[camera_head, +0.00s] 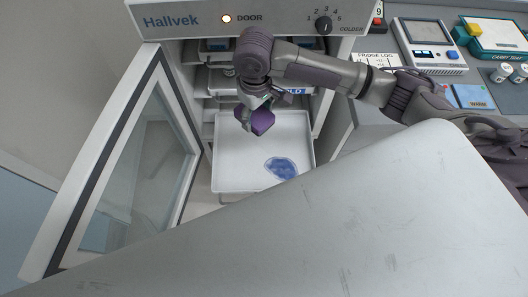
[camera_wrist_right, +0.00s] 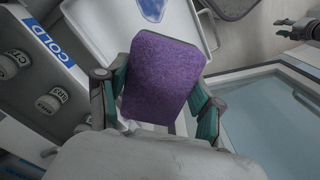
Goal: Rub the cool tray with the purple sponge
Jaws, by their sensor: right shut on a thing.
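The cool tray (camera_head: 232,168) is white with a raised rim and sticks out of the open fridge in the head view. A blue stain (camera_head: 281,168) lies on its right front part. The stain also shows at the top of the right wrist view (camera_wrist_right: 152,9). My right gripper (camera_head: 252,117) is shut on the purple sponge (camera_head: 262,121) above the back left part of the tray. In the right wrist view the sponge (camera_wrist_right: 163,78) sits between both fingers. I cannot tell whether it touches the tray. What appears to be my left gripper (camera_wrist_right: 290,28) shows small in the right wrist view.
The fridge door (camera_head: 135,165) stands open on the left. A counter with devices (camera_head: 432,45) is on the right. A large grey surface fills the front.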

